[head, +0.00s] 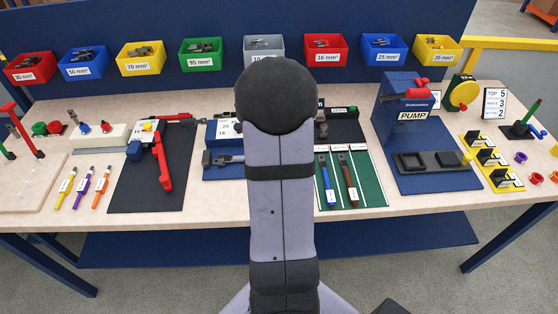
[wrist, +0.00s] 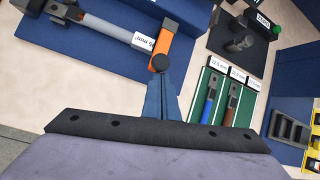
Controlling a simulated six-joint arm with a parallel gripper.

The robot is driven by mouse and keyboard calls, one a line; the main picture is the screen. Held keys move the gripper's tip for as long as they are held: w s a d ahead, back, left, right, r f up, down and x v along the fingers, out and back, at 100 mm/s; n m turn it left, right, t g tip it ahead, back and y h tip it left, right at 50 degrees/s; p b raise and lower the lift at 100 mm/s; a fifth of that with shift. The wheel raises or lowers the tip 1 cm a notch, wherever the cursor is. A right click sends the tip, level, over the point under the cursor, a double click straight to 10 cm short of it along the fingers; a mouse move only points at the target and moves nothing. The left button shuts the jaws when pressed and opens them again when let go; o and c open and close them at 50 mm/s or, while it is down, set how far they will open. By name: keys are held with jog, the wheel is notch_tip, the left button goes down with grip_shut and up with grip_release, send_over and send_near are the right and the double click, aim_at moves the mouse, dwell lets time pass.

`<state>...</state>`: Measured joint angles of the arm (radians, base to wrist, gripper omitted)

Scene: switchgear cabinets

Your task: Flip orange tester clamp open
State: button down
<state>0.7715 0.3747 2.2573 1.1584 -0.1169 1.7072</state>
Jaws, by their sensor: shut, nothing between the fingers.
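The orange clamp (wrist: 163,48) is a short bar lying across the end of a grey cable (wrist: 108,29) on a dark blue base (wrist: 50,46), in the upper middle of the wrist view. The bar has a dark block at its far end and a dark round knob at its near end. My gripper (wrist: 161,78) is shut and empty, its narrow blue fingers pointing at the knob end. The tips overlap the knob in the picture; I cannot tell whether they touch. In the head view my arm hides the clamp and the gripper; part of the base (head: 222,172) shows.
A green board (head: 368,183) with blue and brown cables lies just right of the clamp. A dark pad with a grey tool (wrist: 241,43) lies beyond it. The blue pump unit (head: 413,118) stands further right. Coloured bins line the back.

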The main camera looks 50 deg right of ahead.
jog(key=shift+r, duration=0.1)
jog(key=w+d+r+p, duration=0.7)
jog(key=p, duration=0.5)
jog(key=shift+r, duration=0.35)
dwell(0.5)
dwell(0.7)
jog(key=v, duration=0.7)
jog(key=shift+r, duration=0.55)
jog(key=shift+w+d, duration=0.15)
jog(key=shift+w, duration=0.05)
